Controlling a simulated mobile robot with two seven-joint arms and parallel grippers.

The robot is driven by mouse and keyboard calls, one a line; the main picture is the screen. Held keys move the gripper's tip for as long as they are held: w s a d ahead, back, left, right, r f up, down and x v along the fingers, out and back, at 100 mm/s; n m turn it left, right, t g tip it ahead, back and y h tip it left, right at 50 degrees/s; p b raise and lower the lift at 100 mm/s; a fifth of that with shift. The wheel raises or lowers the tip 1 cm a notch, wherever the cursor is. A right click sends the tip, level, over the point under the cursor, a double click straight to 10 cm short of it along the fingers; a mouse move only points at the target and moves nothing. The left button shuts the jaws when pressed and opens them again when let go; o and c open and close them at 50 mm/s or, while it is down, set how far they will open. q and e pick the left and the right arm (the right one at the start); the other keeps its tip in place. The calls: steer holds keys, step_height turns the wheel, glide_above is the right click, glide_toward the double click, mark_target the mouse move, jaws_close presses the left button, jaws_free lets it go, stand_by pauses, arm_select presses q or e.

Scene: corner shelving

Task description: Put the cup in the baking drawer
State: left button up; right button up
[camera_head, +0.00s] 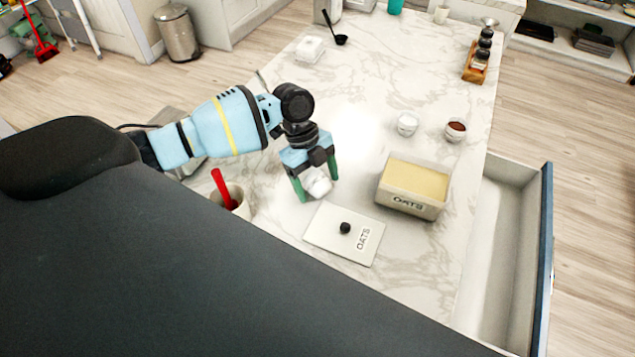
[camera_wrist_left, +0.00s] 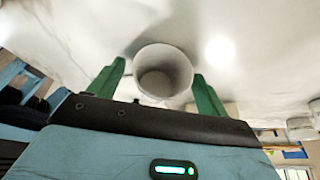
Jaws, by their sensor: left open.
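A small white cup (camera_head: 317,187) stands on the marble counter. My left gripper (camera_head: 316,180) is above it, pointing down, with its green fingers on either side of the cup. In the left wrist view the cup (camera_wrist_left: 163,62) shows its round open mouth between the two spread fingers of the left gripper (camera_wrist_left: 160,78). The gripper is open; contact with the cup cannot be told. The drawer (camera_head: 497,262) at the right side of the counter is pulled out, and its visible inside looks empty. My right gripper is not in view.
An open oats box (camera_head: 410,205) and its lid (camera_head: 328,237) lie right of and below the gripper. Two small bowls (camera_head: 407,124) (camera_head: 455,130) stand behind the box. A crock (camera_head: 238,203) with a red utensil stands left. A spice rack (camera_head: 477,66) stands far right.

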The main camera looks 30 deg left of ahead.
mark_target(321, 179)
arm_select(q)
steer(key=shift+f, duration=0.2)
steer(key=c, duration=1.2)
steer(key=shift+r, duration=0.5)
step_height(321, 179, up, 4)
steer(key=shift+w+d+f+p, duration=0.1)
steer(key=shift+f+p, duration=0.1)
steer(key=shift+p, duration=0.7)
steer(key=s+d, duration=0.1)
steer(key=d, duration=0.4)
steer(key=s+d+p, duration=0.1)
steer(key=s+d, duration=0.1)
steer(key=d, duration=0.3)
steer(key=s+d+p, duration=0.1)
steer(key=d, duration=0.4)
steer(key=shift+s+d+r, duration=0.15)
steer(key=shift+d+r, duration=0.05)
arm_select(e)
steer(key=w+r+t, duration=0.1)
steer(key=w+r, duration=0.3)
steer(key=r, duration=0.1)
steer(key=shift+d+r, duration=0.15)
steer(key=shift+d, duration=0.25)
